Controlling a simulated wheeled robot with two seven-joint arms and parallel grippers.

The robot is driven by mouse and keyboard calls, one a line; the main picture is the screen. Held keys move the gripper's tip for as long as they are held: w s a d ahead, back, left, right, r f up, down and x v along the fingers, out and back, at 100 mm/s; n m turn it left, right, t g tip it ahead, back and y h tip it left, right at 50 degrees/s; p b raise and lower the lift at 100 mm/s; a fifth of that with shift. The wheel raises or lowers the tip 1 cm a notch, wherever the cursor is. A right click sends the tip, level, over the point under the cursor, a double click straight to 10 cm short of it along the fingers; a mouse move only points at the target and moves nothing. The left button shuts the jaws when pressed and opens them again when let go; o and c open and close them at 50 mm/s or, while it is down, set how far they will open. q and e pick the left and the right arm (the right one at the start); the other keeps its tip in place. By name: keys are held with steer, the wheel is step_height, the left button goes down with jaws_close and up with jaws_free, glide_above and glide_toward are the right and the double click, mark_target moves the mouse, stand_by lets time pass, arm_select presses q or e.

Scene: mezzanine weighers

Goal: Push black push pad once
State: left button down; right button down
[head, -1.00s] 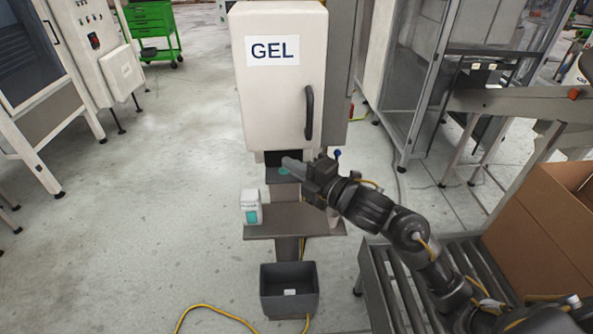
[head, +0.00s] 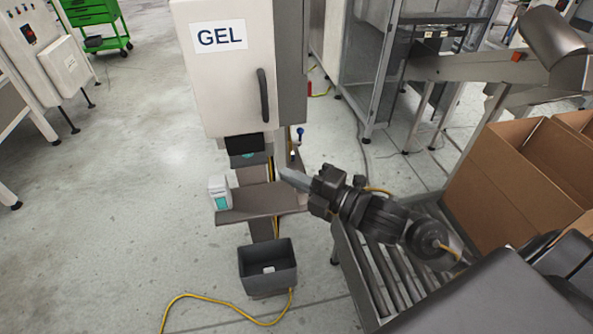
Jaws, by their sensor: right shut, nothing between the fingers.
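The GEL dispenser (head: 225,65) is a white cabinet with a dark handle. Under its front is the black push pad (head: 244,142), which shows uncovered. A grey ledge with a teal spot (head: 248,157) sits just below the pad. My right gripper (head: 286,174) is shut and empty. Its tips point left, to the right of and a little lower than the pad, apart from it in the picture. My left gripper is not in view.
A shelf (head: 255,201) below holds a small white and teal carton (head: 219,192). A grey bin (head: 267,268) stands on the floor below, near a yellow cable. A roller conveyor (head: 373,280) and cardboard boxes (head: 515,185) are at right.

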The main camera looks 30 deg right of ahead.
steer(key=shift+s+d, duration=0.2)
steer(key=shift+s, duration=0.1)
stand_by(0.4)
